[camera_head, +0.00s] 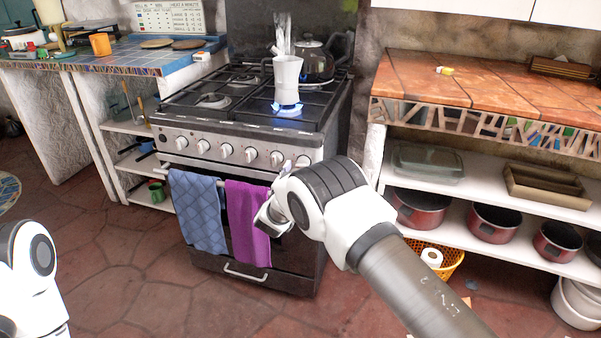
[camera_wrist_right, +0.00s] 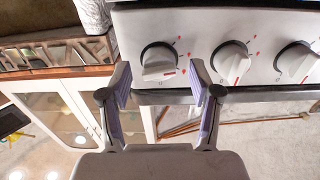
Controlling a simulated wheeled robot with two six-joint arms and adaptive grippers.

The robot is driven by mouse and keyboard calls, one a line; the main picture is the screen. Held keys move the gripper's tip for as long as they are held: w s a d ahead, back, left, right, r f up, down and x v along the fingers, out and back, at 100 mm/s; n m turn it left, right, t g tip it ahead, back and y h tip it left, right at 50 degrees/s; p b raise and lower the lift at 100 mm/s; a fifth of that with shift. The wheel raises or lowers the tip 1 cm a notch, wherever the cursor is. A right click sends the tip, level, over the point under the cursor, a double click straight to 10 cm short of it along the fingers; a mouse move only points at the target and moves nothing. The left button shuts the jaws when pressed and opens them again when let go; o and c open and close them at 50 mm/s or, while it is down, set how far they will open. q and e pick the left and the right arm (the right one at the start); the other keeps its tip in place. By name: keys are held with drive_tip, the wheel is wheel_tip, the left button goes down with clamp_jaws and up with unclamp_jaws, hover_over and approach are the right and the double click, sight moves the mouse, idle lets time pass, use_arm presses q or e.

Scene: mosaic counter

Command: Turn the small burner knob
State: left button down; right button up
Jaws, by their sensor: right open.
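The stove (camera_head: 235,160) has a row of several knobs on its front panel. The right-hand knobs are partly hidden behind my right gripper in the head view. My right gripper (camera_head: 292,167) is close to the right end of that panel. In the right wrist view, my right gripper (camera_wrist_right: 160,80) is open. An end knob (camera_wrist_right: 159,62) shows between and just beyond its fingertips, and I see no contact. Two more knobs (camera_wrist_right: 231,62) sit to its right. A blue flame (camera_head: 287,108) burns under a pale pot (camera_head: 287,78). My left gripper is out of view.
A blue towel (camera_head: 197,210) and a purple towel (camera_head: 249,222) hang on the oven handle below the knobs. A dark kettle (camera_head: 318,62) stands at the back of the stove. Shelves with red pots (camera_head: 493,224) stand to the right under a tiled counter (camera_head: 480,85).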

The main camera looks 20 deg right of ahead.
drive_tip(key=shift+w+d, duration=0.35)
drive_tip(key=shift+w, duration=0.15)
drive_tip(key=c, duration=1.1)
drive_tip(key=shift+m, duration=0.4)
drive_tip(key=shift+c, duration=0.2)
drive_tip(key=m+b, duration=0.1)
drive_tip(key=m, duration=0.3)
drive_tip(key=shift+m, duration=0.3)
drive_tip(key=m+b, duration=0.1)
drive_tip(key=m, duration=0.4)
drive_tip(key=shift+b, duration=0.35)
drive_tip(key=m+b, duration=0.1)
drive_tip(key=m, duration=0.3)
drive_tip(key=shift+m, duration=0.4)
drive_tip(key=m+b, duration=0.2)
drive_tip(key=m, duration=0.2)
drive_tip(key=shift+m, duration=0.4)
drive_tip(key=shift+r, duration=0.1)
